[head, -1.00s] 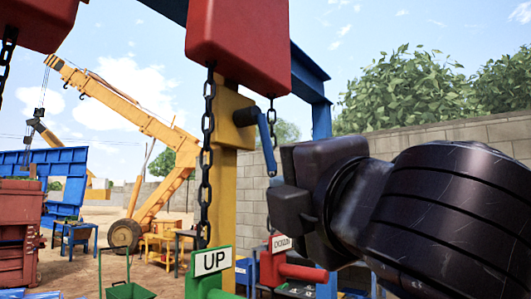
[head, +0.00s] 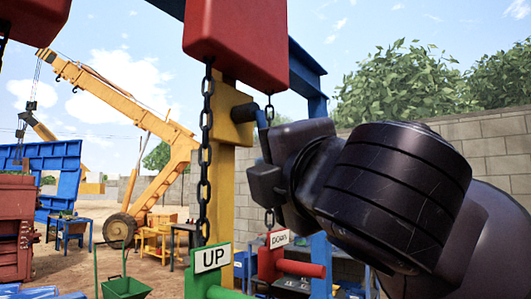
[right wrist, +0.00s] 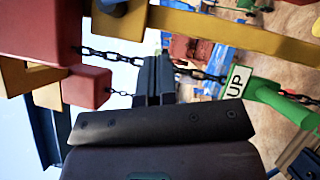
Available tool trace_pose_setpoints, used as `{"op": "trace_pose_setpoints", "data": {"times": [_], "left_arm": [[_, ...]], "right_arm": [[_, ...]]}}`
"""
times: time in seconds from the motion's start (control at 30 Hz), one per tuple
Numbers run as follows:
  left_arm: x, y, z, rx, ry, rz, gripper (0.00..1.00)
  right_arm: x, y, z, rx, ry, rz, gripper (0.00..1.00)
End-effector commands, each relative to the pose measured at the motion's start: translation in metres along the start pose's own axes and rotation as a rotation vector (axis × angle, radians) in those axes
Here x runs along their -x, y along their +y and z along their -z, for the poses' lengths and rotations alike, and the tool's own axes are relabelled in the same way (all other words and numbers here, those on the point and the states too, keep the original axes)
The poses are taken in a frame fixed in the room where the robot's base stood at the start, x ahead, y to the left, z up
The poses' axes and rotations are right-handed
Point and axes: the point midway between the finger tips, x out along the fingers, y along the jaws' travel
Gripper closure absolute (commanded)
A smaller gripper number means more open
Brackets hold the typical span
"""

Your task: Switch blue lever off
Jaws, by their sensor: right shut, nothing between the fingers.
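The blue lever (head: 262,119) is mounted on the yellow post (head: 228,180) in the head view. Only its upper part shows, beside its dark pivot; my right arm hides the rest. My right gripper (head: 263,186) is in front of the lever's lower part, shut and empty. Whether it touches the lever cannot be told. In the right wrist view its closed fingers (right wrist: 154,80) point at the chains. My left gripper is not in view.
A green UP handle (head: 212,258) and a red DOWN handle (head: 279,239) hang below. A yellow crane (head: 130,105) and a block wall (head: 490,140) stand behind.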

Motion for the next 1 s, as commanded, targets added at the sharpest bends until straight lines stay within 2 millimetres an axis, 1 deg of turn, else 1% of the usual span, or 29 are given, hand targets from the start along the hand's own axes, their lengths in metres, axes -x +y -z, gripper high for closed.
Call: {"op": "trace_pose_setpoints", "data": {"times": [0.03,0.33,0.4,0.63,1.0], "left_arm": [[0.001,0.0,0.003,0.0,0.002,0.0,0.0],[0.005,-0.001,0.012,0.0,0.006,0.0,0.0],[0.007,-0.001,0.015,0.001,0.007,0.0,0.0],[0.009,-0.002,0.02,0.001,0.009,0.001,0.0],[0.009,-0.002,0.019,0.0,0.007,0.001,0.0]], "right_arm": [[-0.01,0.0,0.0,0.0,-0.001,0.004,1.0],[-0.062,0.001,-0.001,0.0,-0.002,0.003,1.0],[-0.068,0.001,-0.011,0.0,-0.004,0.002,1.0],[-0.083,0.0,-0.026,-0.001,-0.002,0.002,1.0],[-0.086,-0.001,-0.029,0.0,-0.001,0.001,1.0]]}}
